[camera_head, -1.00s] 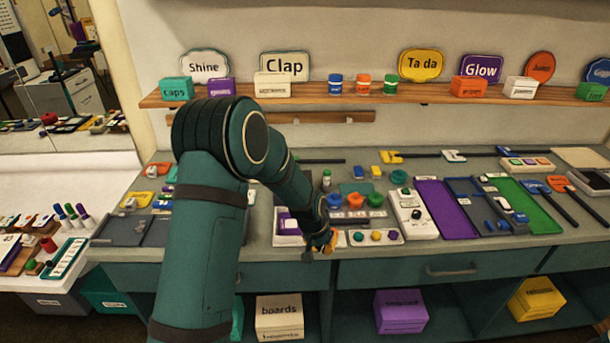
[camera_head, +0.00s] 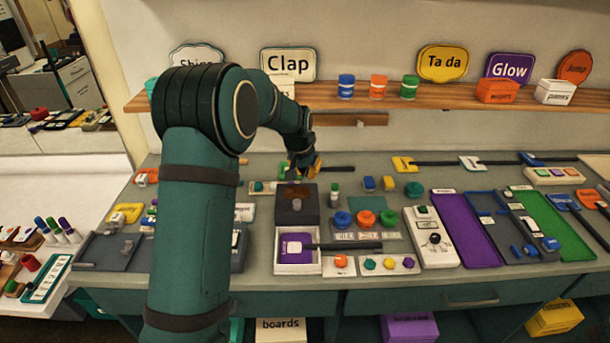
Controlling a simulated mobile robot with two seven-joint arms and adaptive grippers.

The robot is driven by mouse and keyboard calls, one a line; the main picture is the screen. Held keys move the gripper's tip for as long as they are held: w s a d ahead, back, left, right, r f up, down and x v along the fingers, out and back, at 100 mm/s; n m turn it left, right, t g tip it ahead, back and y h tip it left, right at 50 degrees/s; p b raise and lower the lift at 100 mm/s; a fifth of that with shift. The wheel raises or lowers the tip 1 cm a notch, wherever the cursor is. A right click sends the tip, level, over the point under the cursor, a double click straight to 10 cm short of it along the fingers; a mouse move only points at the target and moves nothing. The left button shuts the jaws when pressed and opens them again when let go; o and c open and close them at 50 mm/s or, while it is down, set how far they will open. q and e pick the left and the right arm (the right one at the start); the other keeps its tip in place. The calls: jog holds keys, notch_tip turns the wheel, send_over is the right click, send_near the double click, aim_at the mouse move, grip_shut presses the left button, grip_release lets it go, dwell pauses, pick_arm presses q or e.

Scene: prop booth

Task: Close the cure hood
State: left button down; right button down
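The cure hood is a small white open-topped box (camera_head: 298,268) with a dark lid (camera_head: 297,204) raised at its back edge. A purple piece with a white label (camera_head: 294,244) lies inside the box. A dark bar (camera_head: 343,246) reaches from the box opening to the right. My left gripper (camera_head: 304,166), with orange fingertips, is just behind and above the raised lid. Its fingers are small and dark here, so I cannot tell whether they are open or touch the lid. My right gripper is out of view.
Blue, orange and green round pots (camera_head: 366,219) stand just right of the hood. A white tray of coloured knobs (camera_head: 384,264) is at the front right, near the counter edge. A white box with a dial (camera_head: 433,238) stands farther right. A wooden shelf (camera_head: 430,96) runs above the counter.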

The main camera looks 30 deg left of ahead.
aim_at(306, 200)
pick_arm(q)
jog(key=x, duration=0.8)
jog(key=shift+s+f, duration=0.2)
jog(key=shift+f, duration=0.05)
jog(key=shift+s+d, duration=0.2)
jog(key=shift+s, duration=1.45)
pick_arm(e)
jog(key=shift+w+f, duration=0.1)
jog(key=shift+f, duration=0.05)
pick_arm(q)
jog(key=shift+s, duration=0.15)
